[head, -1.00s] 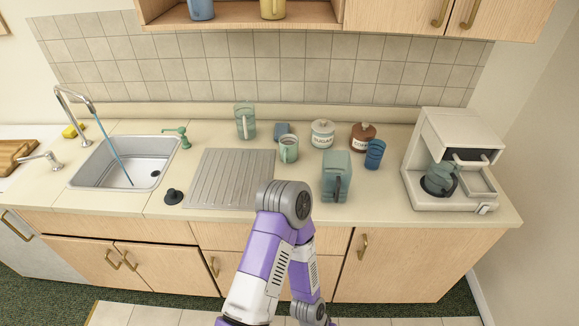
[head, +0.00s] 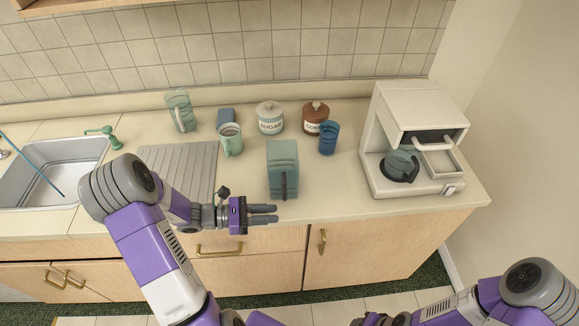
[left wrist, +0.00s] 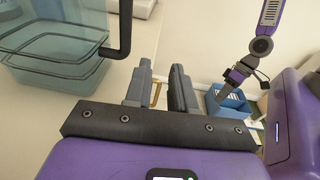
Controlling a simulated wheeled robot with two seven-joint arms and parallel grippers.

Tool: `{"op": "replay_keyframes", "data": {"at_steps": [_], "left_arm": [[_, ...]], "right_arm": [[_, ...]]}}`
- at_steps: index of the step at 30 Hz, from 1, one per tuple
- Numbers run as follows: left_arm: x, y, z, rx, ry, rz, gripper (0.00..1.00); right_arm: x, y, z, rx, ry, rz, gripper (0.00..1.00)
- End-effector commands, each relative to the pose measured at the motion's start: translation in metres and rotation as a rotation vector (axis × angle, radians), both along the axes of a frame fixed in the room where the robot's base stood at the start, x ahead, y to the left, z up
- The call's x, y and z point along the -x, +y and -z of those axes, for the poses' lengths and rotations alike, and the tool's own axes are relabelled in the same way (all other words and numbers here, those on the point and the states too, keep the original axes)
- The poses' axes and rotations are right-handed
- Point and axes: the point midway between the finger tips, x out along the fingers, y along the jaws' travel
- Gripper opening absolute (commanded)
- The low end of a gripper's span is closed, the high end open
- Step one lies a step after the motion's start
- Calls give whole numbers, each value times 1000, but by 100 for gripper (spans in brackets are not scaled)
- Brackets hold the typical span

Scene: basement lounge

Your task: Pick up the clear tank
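The clear tank (head: 283,168) is a teal see-through box with a dark handle on its front. It stands upright near the counter's front edge. In the left wrist view the tank (left wrist: 60,48) is at the upper left, partly cut off, with its black handle towards the fingers. My left gripper (head: 264,214) is just in front of and below the tank in the head view, fingers pointing right. Its fingers (left wrist: 162,88) are apart with nothing between them. My right arm is at the lower right of the head view; its fingers cannot be made out.
A blue cup (head: 328,138), coffee jar (head: 315,117), sugar jar (head: 270,118), green mug (head: 230,139) and clear pitcher (head: 180,110) stand behind the tank. A coffee maker (head: 415,140) is to the right, a sink (head: 45,180) to the left. Bare counter lies right of the tank.

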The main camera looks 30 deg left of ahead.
Motion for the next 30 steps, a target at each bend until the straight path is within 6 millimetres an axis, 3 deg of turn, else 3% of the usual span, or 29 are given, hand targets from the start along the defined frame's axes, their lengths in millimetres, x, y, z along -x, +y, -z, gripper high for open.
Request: {"op": "replay_keyframes", "data": {"at_steps": [3,6,22,30], "left_arm": [[-7,26,-25,68,-61,-93,24],[-11,32,-34,96,-86,-120,24],[-57,-16,-29,100,-88,-120,24],[-62,-20,-30,99,-88,-123,24]], "right_arm": [[0,0,2,0,0,0,43],[0,0,3,0,0,0,43],[0,0,12,0,0,0,43],[0,0,12,0,0,0,43]]}}
